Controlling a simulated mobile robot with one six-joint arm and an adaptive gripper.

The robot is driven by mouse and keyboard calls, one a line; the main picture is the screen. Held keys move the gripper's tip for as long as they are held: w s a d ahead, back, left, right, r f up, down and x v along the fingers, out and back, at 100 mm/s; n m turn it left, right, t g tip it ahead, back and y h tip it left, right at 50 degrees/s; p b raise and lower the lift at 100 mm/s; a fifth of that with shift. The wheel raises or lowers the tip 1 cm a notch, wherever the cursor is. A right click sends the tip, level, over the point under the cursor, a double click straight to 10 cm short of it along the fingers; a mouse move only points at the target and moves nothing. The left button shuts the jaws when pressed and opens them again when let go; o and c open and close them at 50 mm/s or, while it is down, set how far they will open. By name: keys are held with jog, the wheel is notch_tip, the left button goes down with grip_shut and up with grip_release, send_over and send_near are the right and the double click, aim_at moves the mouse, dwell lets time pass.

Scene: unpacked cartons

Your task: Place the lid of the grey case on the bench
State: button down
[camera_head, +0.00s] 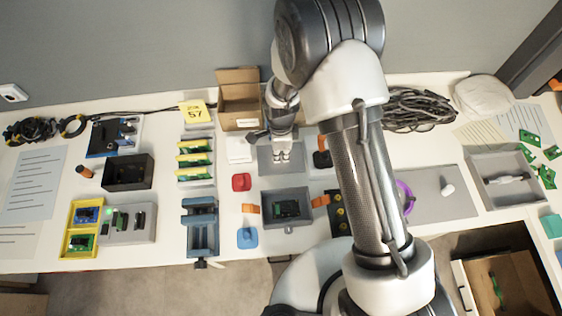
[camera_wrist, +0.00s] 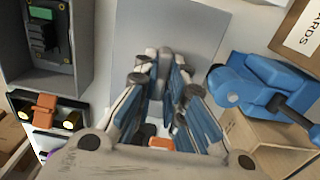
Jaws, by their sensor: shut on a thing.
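The lid (camera_head: 266,166) is a flat grey panel behind the grey case in the head view. In the wrist view the lid (camera_wrist: 195,30) lies beyond my fingertips and runs off the top edge. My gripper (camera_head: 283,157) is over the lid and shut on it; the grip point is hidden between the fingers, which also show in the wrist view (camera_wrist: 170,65). I cannot tell whether the lid touches the bench (camera_head: 222,225). The grey case (camera_head: 303,220) stands lidless with a green board inside; it also shows at upper left in the wrist view (camera_wrist: 78,70).
Orange clips (camera_head: 320,201) flank the case. An open carton (camera_head: 238,120) stands behind the lid. A red piece (camera_head: 241,181) and blue piece (camera_head: 247,238) lie left of the case.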

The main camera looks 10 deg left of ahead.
aim_at(281, 154)
jog(key=shift+f+b, duration=0.55)
jog(key=shift+f, duration=1.95)
jog(key=shift+f, duration=0.25)
jog(key=c, duration=1.7)
grip_release()
jog(key=shift+r, duration=0.1)
jog(key=shift+o, duration=0.2)
jog(key=shift+r, duration=0.1)
notch_tip(281, 154, up, 12)
jog(key=p, duration=0.3)
jog(key=shift+r, duration=0.1)
jog(key=shift+w, duration=0.1)
